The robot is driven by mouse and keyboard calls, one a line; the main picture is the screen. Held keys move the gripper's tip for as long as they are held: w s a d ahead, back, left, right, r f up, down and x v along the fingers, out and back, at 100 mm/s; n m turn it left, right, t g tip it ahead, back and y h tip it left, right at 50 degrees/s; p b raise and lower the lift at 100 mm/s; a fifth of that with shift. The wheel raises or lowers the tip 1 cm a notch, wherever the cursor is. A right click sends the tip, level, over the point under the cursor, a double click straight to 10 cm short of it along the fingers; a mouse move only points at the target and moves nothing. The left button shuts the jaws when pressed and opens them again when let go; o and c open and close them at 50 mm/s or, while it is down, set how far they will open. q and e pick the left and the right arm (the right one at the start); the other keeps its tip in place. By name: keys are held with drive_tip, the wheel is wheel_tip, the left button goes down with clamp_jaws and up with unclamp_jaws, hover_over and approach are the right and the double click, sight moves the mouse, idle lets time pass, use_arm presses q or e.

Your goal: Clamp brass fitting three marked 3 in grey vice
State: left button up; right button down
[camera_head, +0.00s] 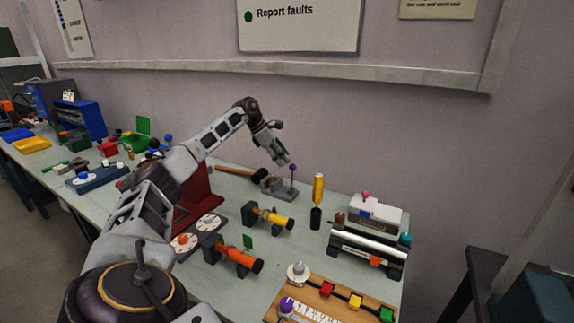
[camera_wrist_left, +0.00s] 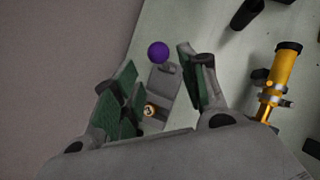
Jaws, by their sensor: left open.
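The grey vice (camera_head: 278,189) stands on the bench near the wall, its lever topped by a purple ball (camera_head: 293,167). In the left wrist view the vice (camera_wrist_left: 164,82) and the purple ball (camera_wrist_left: 158,52) show between my fingers. A small round brass fitting (camera_wrist_left: 149,110) shows at the vice's jaws; its mark is too small to read, and I cannot tell whether the jaws grip it. My left gripper (camera_head: 284,160) is open above the vice, pointing down, with its fingers apart; it also shows in the left wrist view (camera_wrist_left: 162,88). My right gripper is not in view.
A yellow tube (camera_head: 270,217) and an orange tube (camera_head: 236,255) lie in holders nearer me. A grey-and-white device (camera_head: 371,225) and a wooden board (camera_head: 330,302) occupy the right side.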

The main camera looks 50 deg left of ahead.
use_arm(q)
drive_tip(key=shift+v, duration=1.95)
drive_tip(key=shift+r, duration=0.2)
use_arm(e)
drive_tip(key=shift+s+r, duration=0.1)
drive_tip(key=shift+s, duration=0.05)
use_arm(q)
wheel_tip(320, 180, up, 10)
drive_tip(key=p, duration=1)
drive_tip(key=shift+f, duration=0.2)
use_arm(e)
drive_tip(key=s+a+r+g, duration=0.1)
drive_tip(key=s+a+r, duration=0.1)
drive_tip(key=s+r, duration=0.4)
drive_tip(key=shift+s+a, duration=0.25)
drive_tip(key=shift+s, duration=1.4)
